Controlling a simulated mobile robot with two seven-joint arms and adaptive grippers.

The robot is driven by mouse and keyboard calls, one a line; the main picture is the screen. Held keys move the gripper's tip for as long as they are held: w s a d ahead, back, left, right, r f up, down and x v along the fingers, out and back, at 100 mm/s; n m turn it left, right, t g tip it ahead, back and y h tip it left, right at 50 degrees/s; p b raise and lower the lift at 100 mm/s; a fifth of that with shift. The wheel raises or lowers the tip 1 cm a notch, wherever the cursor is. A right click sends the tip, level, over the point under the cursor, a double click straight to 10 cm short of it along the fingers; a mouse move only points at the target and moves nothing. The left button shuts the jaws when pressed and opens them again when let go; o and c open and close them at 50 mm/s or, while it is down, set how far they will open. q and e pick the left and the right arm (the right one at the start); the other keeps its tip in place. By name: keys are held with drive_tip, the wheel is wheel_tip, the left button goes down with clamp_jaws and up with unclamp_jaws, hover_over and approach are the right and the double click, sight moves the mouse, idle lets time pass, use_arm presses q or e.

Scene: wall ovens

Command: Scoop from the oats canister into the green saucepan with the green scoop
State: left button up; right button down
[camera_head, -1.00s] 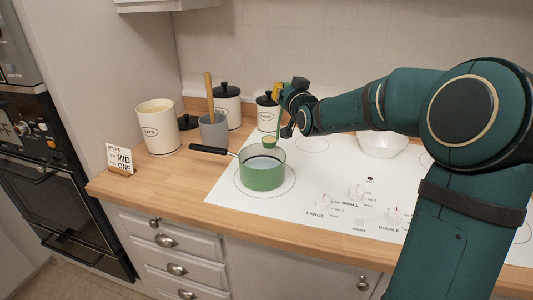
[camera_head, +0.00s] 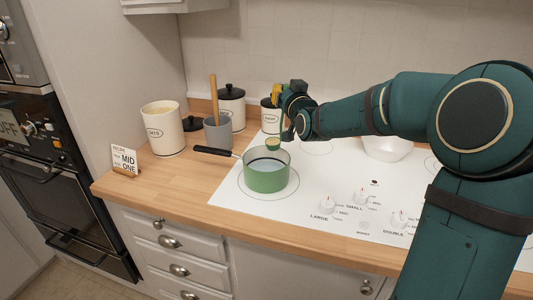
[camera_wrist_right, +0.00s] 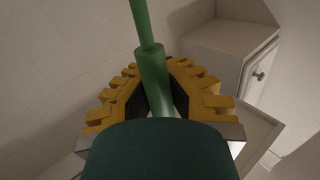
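The open oats canister (camera_head: 163,133) is cream-coloured and stands on the wooden counter at the left; pale contents show near its rim. The green saucepan (camera_head: 266,176) sits on the white cooktop with its black handle pointing left; pale bluish contents show inside. My right gripper (camera_head: 277,95) is above and behind the saucepan, shut on the green scoop's handle, which shows upright between the yellow fingers (camera_wrist_right: 158,82) in the wrist view. The green scoop (camera_head: 273,144) hangs over the saucepan's back rim, its bowl holding tan oats. My left gripper is not in view.
A grey crock (camera_head: 217,133) with a wooden utensil stands behind the saucepan handle. Lidded canisters (camera_head: 231,103) stand by the wall. A white bowl (camera_head: 388,148) is partly behind my right arm. A recipe card (camera_head: 124,160) stands at the counter's left end.

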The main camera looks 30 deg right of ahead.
drive_tip(key=shift+s+a+r+n+t, duration=0.1)
drive_tip(key=shift+a+r+n+t, duration=0.15)
drive_tip(key=shift+a+n, duration=0.65)
drive_tip(key=shift+a+r+n+t, duration=0.2)
drive_tip(key=shift+a+n, duration=0.3)
drive_tip(key=shift+a, duration=0.65)
drive_tip(key=shift+s+a+r+n+t+y, duration=0.1)
drive_tip(key=shift+a+n+t+y, duration=0.25)
drive_tip(key=shift+a+n, duration=0.85)
drive_tip(key=shift+s+a+n, duration=0.1)
drive_tip(key=shift+a+n, duration=0.7)
drive_tip(key=shift+a, duration=0.7)
idle(0.4)
drive_tip(key=shift+s+a+f+n+t+y+p, duration=0.15)
drive_tip(key=shift+a+f+n+t+y, duration=0.2)
drive_tip(key=shift+a+n, duration=0.45)
drive_tip(key=shift+w+a+f+n+t+y+p, duration=0.15)
drive_tip(key=shift+a+f+n+t+y, duration=0.15)
drive_tip(key=shift+a+n, duration=0.45)
idle(1.3)
